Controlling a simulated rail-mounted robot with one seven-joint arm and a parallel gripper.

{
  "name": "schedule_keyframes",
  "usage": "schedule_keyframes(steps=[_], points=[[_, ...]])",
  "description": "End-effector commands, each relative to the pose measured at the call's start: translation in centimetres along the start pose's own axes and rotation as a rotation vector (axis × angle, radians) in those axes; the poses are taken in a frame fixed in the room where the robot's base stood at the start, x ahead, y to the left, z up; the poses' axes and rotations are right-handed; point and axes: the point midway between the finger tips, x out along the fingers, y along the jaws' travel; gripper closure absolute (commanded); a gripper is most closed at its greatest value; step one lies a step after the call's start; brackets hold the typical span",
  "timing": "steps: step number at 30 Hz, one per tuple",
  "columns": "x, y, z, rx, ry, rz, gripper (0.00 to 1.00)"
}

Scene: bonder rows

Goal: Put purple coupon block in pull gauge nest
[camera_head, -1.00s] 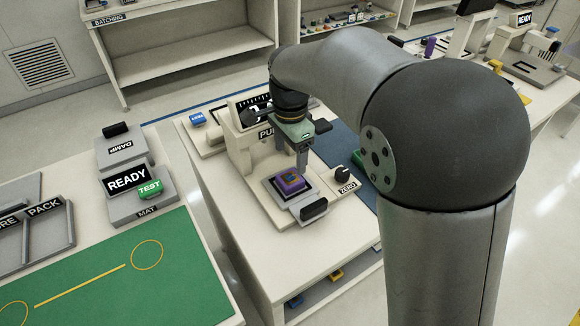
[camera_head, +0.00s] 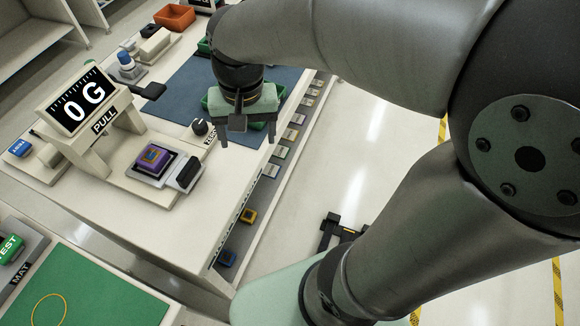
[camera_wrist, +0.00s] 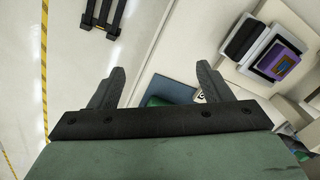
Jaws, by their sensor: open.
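The purple coupon block (camera_head: 153,157) sits in the nest (camera_head: 158,172) of the pull gauge (camera_head: 100,140). The gauge display reads "0 G". The block also shows in the wrist view (camera_wrist: 284,64), in the nest at upper right. Its top has an orange-brown patch. My gripper (camera_head: 247,140) is open and empty, to the right of the block and apart from it, near the bench's right edge. In the wrist view both fingers (camera_wrist: 160,85) are spread with nothing between them.
A black ZERO knob (camera_head: 200,127) stands between the nest and my gripper. A blue mat (camera_head: 190,90) covers the bench behind, with an orange bin (camera_head: 175,17) beyond. Shelf slots hold small blocks under the bench edge. A green mat (camera_head: 95,290) lies at lower left.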

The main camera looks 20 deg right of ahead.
Motion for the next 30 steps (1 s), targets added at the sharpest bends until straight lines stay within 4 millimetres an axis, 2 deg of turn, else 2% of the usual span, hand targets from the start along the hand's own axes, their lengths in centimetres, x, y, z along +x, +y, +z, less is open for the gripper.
schedule_keyframes(steps=[1,3,7,10,30], points=[[0.9,2.8,2.1,-0.059,0.008,0.003,0.28],[2.1,5.3,4.3,-0.149,0.016,0.011,0.28],[3.7,7.6,6.8,-0.251,0.022,0.024,0.28],[4.0,8.1,7.3,-0.277,0.021,0.028,0.28],[4.0,8.0,7.3,-0.277,0.020,0.027,0.28]])
